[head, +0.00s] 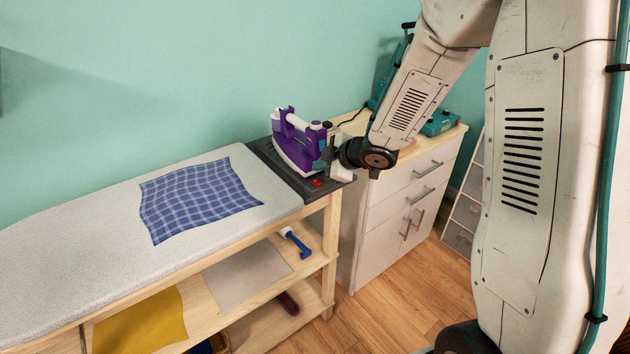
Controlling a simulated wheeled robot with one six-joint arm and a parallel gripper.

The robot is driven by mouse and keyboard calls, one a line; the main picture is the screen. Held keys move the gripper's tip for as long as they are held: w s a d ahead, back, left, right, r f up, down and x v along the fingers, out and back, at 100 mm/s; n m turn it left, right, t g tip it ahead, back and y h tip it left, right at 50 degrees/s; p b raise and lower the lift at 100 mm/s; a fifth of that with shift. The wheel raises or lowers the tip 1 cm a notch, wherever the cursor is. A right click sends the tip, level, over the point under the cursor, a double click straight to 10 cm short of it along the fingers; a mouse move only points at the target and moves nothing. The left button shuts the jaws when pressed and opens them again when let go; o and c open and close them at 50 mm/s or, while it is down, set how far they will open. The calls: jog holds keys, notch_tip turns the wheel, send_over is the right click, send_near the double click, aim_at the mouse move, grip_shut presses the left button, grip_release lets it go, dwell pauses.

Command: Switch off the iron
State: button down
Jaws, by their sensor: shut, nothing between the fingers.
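The purple and white iron (297,143) stands on a dark rest plate (263,150) at the right end of the ironing board. A small red switch (317,183) shows on the front edge of the dark plate. My gripper (333,163) is just right of the iron, above the plate and near the red switch. Its fingers are small here and partly merge with the iron's edge; they are shut with nothing between them. I cannot tell whether they touch the iron or the plate.
A blue checked cloth (197,198) lies on the grey ironing board (85,222). Shelves below hold a blue-handled roller (296,243), a yellow cloth (143,325) and a grey cloth (247,273). A white drawer cabinet (400,205) with teal items on top stands at the right.

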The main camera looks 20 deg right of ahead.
aim_at(320, 183)
jog(key=shift+w+f, duration=0.15)
jog(key=shift+f, duration=0.9)
dwell(1.3)
jog(key=shift+f, duration=0.4)
jog(key=shift+a+f, duration=0.1)
jog(key=shift+f, duration=0.15)
dwell(0.5)
jog(key=shift+r, duration=0.15)
jog(key=shift+r, duration=0.55)
jog(key=shift+s+r, duration=0.15)
jog(key=shift+r, duration=1.1)
jog(key=shift+s+r, duration=0.15)
jog(key=shift+r, duration=1.1)
